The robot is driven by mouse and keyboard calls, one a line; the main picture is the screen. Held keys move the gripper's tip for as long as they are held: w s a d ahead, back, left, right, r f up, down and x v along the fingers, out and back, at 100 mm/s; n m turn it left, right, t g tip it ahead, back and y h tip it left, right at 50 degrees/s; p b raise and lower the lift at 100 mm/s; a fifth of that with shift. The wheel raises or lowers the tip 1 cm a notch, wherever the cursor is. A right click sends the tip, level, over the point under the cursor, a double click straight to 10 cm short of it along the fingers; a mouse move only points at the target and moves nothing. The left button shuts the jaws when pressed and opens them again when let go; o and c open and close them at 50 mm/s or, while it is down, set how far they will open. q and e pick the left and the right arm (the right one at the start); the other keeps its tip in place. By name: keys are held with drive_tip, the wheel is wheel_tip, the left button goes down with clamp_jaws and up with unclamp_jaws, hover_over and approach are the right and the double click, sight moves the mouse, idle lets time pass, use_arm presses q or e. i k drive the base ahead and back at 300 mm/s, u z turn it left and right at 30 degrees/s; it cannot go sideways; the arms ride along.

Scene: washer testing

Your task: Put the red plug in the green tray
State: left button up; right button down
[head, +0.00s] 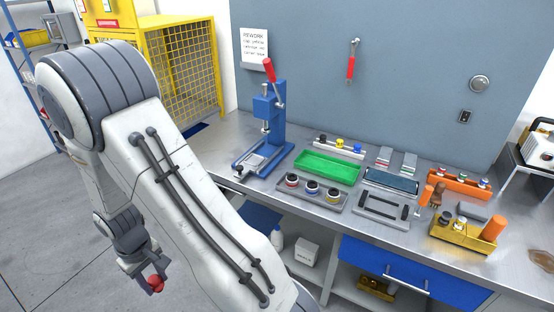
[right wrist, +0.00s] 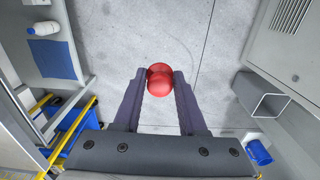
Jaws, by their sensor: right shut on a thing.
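My right gripper (head: 146,277) hangs at the lower left of the head view, out over the floor and away from the bench. It is shut on the red plug (head: 155,284), a rounded red piece. In the right wrist view the red plug (right wrist: 159,81) sits between the two fingertips of the gripper (right wrist: 159,76), with grey floor behind it. The green tray (head: 327,168) lies on the steel bench, right of the blue press, and looks empty. My left gripper is not in view.
The blue press (head: 267,120) with a red handle stands left of the tray. A grey block with several round pieces (head: 311,191) lies in front of it. A yellow cage (head: 185,65) stands behind my arm.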

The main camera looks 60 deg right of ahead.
sight(327, 169)
drive_tip(key=i, duration=1.45)
drive_tip(key=z, duration=2.9)
drive_tip(key=i, duration=1)
drive_tip(key=z, duration=0.05)
